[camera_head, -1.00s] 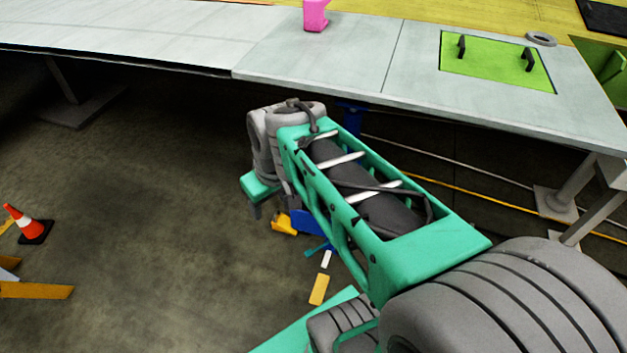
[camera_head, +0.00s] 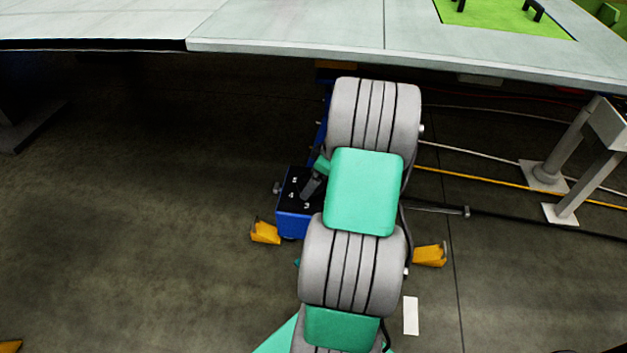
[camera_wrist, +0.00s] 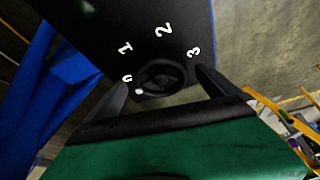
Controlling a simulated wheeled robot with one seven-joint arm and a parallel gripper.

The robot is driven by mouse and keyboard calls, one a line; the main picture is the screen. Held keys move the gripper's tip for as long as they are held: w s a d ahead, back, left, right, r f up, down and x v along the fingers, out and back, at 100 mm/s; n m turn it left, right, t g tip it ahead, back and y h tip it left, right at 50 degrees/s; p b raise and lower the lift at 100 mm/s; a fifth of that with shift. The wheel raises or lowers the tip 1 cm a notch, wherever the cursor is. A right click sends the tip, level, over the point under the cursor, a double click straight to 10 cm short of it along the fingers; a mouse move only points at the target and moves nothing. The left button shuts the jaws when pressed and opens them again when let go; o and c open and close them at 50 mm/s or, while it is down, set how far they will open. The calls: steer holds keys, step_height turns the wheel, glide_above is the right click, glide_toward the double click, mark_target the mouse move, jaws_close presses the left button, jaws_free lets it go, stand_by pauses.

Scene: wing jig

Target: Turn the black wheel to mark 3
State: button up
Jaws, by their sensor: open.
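The black wheel (camera_wrist: 165,76) sits on a black panel with white marks 0, 1, 2 and 3 around it in the wrist view. A white dot on the wheel's rim is beside the 0; mark 3 (camera_wrist: 194,53) is on the other side. My gripper (camera_wrist: 161,78) is open, with one dark finger on each side of the wheel; I cannot tell whether they touch it. In the head view, the panel (camera_head: 290,188) tops a blue box (camera_head: 293,222), and my arm hides part of it. The wheel cannot be made out there.
A pale grey work surface (camera_head: 285,40) spans the top of the head view, above my arm. Yellow feet (camera_head: 265,232) stand on the floor around the blue box. Metal legs (camera_head: 575,165) and cables are at right.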

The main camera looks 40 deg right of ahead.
steer(key=shift+f, duration=0.15)
steer(key=c, duration=1.4)
